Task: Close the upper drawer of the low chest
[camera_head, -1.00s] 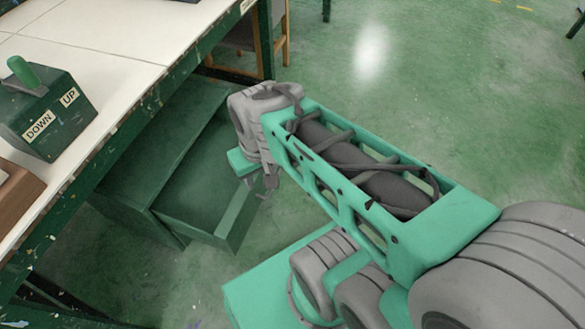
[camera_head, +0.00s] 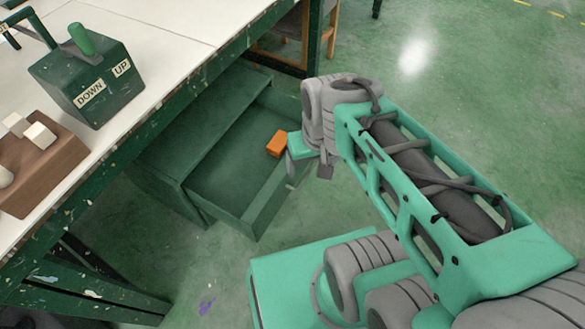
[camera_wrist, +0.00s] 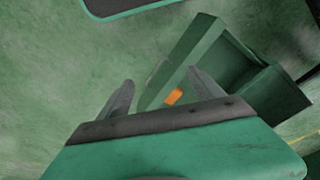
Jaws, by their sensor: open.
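The low chest (camera_head: 190,150) is dark green and stands on the floor under the table edge; it also shows in the wrist view (camera_wrist: 276,95). Its upper drawer (camera_head: 257,208) is pulled far out, with its front panel facing right. An orange block (camera_head: 277,144) lies inside the drawer, and it shows between my fingers in the wrist view (camera_wrist: 174,97). My gripper (camera_head: 308,174) is open and empty, close to the outer side of the drawer front. Its fingers (camera_wrist: 160,92) spread wide in the wrist view. Whether they touch the panel I cannot tell.
A white-topped table (camera_head: 165,30) overhangs the chest. On it are a green lever box (camera_head: 88,80) marked UP and DOWN and a wooden block (camera_head: 40,170) with white pieces. A wooden chair (camera_head: 290,25) stands behind. The floor to the right is clear.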

